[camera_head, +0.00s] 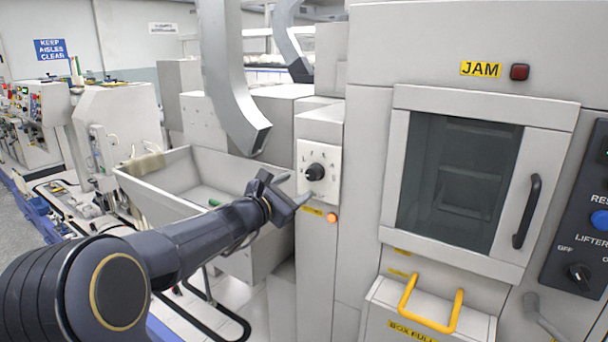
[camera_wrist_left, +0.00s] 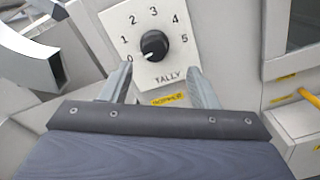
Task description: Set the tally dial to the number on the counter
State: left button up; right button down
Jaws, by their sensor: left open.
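The tally dial is a black knob (camera_head: 316,172) on a white plate (camera_head: 333,190) on a grey cabinet. In the left wrist view the knob (camera_wrist_left: 154,44) sits among the numbers 0 to 5, above the word TALLY. Its white mark points down and left, toward 0. My left gripper (camera_head: 294,188) is open and empty, in front of the plate and apart from the knob. Its fingertips (camera_wrist_left: 160,70) show on either side, a little below the knob. I can make out no counter with a readable number. My right gripper is out of view.
An orange light (camera_head: 332,217) and a yellow label (camera_wrist_left: 167,99) are below the dial. A grey open bin (camera_head: 150,190) and a chute (camera_head: 240,110) stand left. A windowed door with a black handle (camera_head: 527,211) and a yellow-handled box (camera_head: 430,310) are right.

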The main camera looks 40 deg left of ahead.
aim_at(310, 175)
pick_arm(q)
jog(key=shift+n, duration=0.3)
jog(key=w, duration=0.2)
jog(key=w+a+p, duration=0.1)
jog(key=w, duration=0.2)
jog(key=w+p, duration=0.1)
jog(key=w, duration=0.1)
jog(key=shift+w+a+r, duration=0.1)
jog(key=shift+w+a, duration=0.1)
jog(key=shift+w, duration=0.2)
